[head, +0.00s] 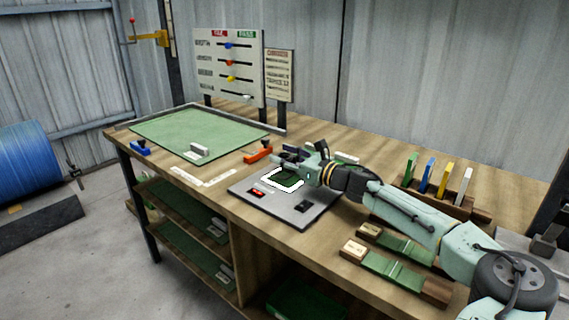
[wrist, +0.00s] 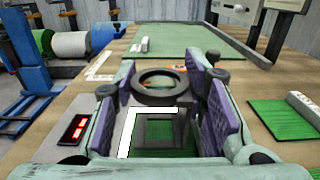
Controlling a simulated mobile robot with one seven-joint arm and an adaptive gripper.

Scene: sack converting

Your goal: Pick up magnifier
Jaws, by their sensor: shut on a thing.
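The magnifier (wrist: 163,98) shows in the wrist view as a dark ring with dark supports below it. It is between the purple-padded fingers of my gripper (wrist: 162,84), which is shut on it. Below it is a green patch with a white corner mark (wrist: 127,130), on a grey plate. In the head view my gripper (head: 287,158) is low over the back part of the grey plate (head: 305,216). There the magnifier is hard to make out against the dark fingers. I cannot tell whether its base touches the plate.
A green mat (head: 190,132) with a small grey block lies at the back left. An orange-red tool (head: 258,154) lies just left of my gripper. A rack with colored upright pieces (head: 427,175) and wooden trays (head: 395,269) are at the right. A signboard (head: 229,68) stands behind.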

